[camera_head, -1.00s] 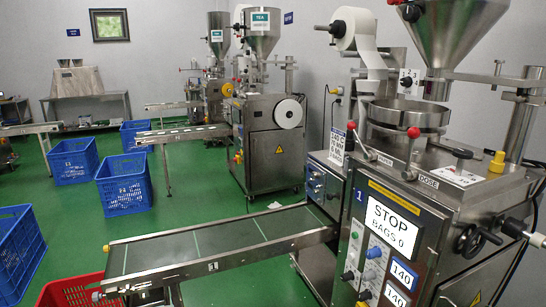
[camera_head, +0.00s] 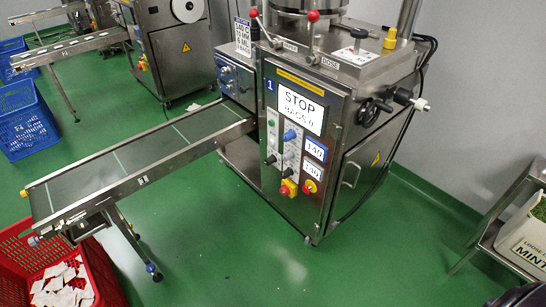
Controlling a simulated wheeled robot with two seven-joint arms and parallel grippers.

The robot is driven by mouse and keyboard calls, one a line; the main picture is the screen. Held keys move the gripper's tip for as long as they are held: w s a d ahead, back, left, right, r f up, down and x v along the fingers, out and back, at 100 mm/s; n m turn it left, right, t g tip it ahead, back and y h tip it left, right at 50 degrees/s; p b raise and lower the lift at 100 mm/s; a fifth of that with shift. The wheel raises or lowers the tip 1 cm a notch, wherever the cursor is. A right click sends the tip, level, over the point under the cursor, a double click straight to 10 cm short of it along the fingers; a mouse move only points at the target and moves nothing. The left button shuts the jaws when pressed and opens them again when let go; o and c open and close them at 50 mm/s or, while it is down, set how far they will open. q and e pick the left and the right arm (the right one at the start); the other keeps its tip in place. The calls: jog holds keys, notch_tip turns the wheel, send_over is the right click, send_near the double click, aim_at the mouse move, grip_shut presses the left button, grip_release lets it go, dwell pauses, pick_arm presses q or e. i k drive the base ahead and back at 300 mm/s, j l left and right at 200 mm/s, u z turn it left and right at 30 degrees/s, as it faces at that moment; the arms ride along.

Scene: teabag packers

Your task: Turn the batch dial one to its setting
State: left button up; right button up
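The packing machine marked 1 (camera_head: 322,148) stands in the middle of the view. Its screen (camera_head: 300,109) reads STOP, BAGS 0. Below it, the front panel has a blue knob (camera_head: 290,135), small black knobs (camera_head: 271,160) and two displays (camera_head: 314,150) reading 140. A red-and-yellow switch (camera_head: 289,188) sits at the bottom. A blue side panel (camera_head: 231,78) carries more small knobs. I cannot tell which knob is the batch dial or read its pointer. A white sign (camera_head: 243,37) above lists small settings, its top line 140 C. Neither gripper shows.
A conveyor (camera_head: 145,157) runs from the machine down to the left, above a red crate (camera_head: 108,277) holding white teabags. Blue crates (camera_head: 40,140) stand at left. A metal stand (camera_head: 497,215) with a MINT bin (camera_head: 527,240) is at right. Green floor before the machine is clear.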

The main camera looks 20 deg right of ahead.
aim_at(272, 159)
jog(key=i+j+z, duration=0.1)
jog(key=j+z, duration=0.25)
jog(key=j, duration=0.2)
jog(key=j+z, duration=0.4)
jog(key=j, duration=0.15)
